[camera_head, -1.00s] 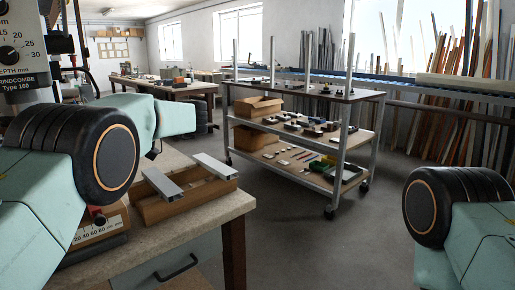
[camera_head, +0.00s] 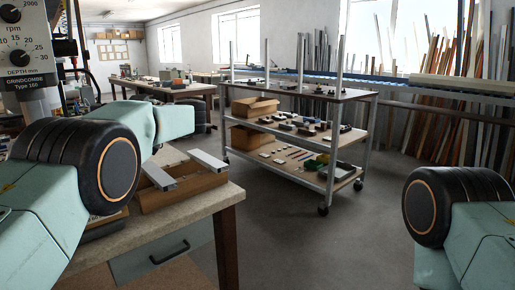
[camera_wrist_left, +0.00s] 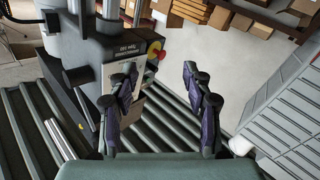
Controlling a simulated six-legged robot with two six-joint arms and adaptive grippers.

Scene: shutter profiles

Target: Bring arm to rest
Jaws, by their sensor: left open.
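My left gripper (camera_wrist_left: 160,100) shows in the left wrist view with its two dark fingers spread wide apart. It is open and nothing is between the fingers. Behind it are a grey machine (camera_wrist_left: 100,55) with a red knob and a ribbed dark surface (camera_wrist_left: 35,125). In the head view my left arm comes in from the left over the workbench, and its gripper is not visible there. Part of my right arm shows at the right edge of the head view; its gripper is out of view.
A workbench (camera_head: 205,205) at the left carries a wooden box (camera_head: 185,188) with two metal profiles (camera_head: 208,160) on top. A wheeled trolley (camera_head: 290,88) with several small parts stands ahead. Long profiles (camera_head: 450,110) lean on the right wall. Grey floor between is clear.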

